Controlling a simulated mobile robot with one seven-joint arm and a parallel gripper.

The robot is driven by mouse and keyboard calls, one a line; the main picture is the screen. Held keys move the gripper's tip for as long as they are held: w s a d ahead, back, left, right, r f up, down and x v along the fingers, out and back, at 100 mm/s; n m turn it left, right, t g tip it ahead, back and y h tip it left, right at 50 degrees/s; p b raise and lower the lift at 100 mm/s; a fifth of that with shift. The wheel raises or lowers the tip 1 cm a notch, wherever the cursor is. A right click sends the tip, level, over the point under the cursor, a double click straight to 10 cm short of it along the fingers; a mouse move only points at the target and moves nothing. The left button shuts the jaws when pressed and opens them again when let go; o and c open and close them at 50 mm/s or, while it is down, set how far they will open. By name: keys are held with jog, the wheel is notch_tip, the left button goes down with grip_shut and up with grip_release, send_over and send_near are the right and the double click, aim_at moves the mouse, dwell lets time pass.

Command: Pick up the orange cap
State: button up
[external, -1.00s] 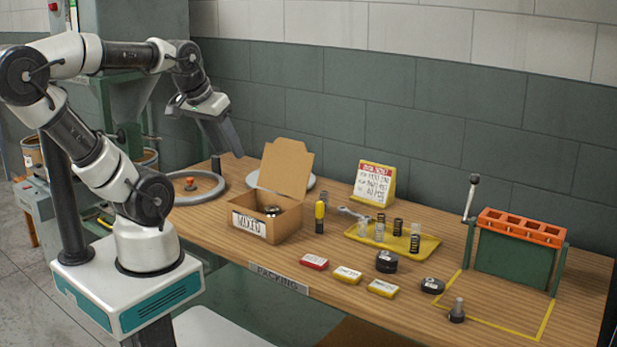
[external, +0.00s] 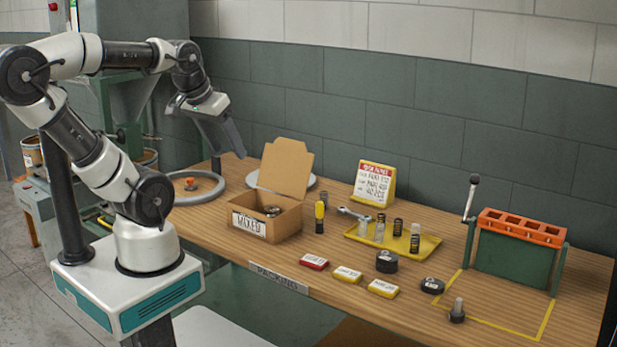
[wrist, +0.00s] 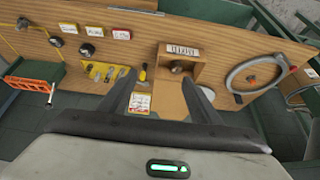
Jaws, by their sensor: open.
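A small orange cap (external: 190,183) sits inside a grey ring (external: 178,199) at the left end of the wooden bench. In the wrist view the orange cap (wrist: 252,83) shows inside the ring at the right, to the right of both fingers. My gripper (external: 237,152) hangs in the air above the back left of the bench, to the right of the cap and apart from it. In the wrist view my gripper (wrist: 158,77) has its two fingers spread, with nothing held between them.
An open cardboard box (external: 288,220) stands right of the ring. A yellow tray (external: 425,246) with small springs, a sign (external: 374,184), small boxes and dark discs lie further right. An orange-topped green rack (external: 515,255) stands at the right end. A wall (external: 420,110) runs behind.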

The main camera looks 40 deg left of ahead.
jog(key=w+a+r+n+y+b, duration=0.1)
jog(key=w+a+r+n, duration=0.1)
jog(key=w+a, duration=0.65)
jog(key=n+g+y+b, duration=0.2)
jog(key=n+b, duration=0.1)
jog(key=n, duration=0.3)
send_over(189, 179)
jog(key=s+d, duration=0.2)
notch_tip(189, 179, down, 27)
jog(key=shift+w+f, duration=0.1)
jog(key=shift+f, duration=0.1)
jog(key=shift+x, duration=2.9)
jog(key=shift+a, duration=0.15)
jog(key=c, duration=1.2)
